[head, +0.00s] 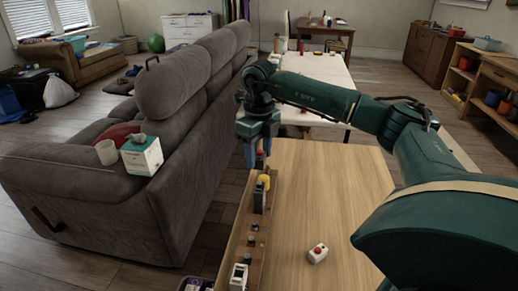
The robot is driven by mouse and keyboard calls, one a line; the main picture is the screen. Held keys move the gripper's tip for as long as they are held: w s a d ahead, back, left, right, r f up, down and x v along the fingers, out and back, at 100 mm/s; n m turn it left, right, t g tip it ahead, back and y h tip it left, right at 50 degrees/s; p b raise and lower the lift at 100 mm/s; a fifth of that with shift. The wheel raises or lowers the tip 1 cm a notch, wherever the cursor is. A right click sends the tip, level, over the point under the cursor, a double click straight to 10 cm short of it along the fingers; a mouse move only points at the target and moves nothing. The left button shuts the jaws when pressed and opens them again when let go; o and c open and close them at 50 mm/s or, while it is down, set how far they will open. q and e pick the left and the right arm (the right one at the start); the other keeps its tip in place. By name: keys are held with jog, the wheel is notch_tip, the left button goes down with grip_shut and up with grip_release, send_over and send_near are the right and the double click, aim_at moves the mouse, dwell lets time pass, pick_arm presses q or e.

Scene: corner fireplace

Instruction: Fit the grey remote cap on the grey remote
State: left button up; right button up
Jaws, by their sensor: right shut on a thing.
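My right gripper (257,152) points down over the left edge of the wooden table. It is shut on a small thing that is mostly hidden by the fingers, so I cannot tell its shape. Below it stand a yellow piece (265,181) and a dark upright piece (260,197). A pale grey-white device with a dark top part (238,277) is at the near left of the table. I cannot tell for certain which of these is the grey remote or its cap. My left gripper is not in view.
The wooden table (335,190) is mostly bare, with a white box with a red button (318,254) on it. Small dark parts (252,240) line its left strip. A grey sofa (190,110) stands to the left, and a white table (325,75) behind.

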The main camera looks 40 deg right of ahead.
aim_at(259, 182)
notch_tip(259, 182, down, 4)
jog(key=shift+r+b, duration=0.15)
jog(key=shift+b, duration=0.65)
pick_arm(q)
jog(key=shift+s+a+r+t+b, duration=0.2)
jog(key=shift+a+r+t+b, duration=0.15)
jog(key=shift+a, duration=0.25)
pick_arm(e)
jog(key=shift+f, duration=0.6)
pick_arm(q)
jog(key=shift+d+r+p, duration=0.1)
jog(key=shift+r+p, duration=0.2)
jog(key=shift+p, duration=0.2)
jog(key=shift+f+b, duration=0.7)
jog(key=shift+b, duration=0.05)
pick_arm(e)
jog(key=shift+f, duration=1.5)
jog(key=o, duration=0.9)
jog(key=shift+o, duration=0.2)
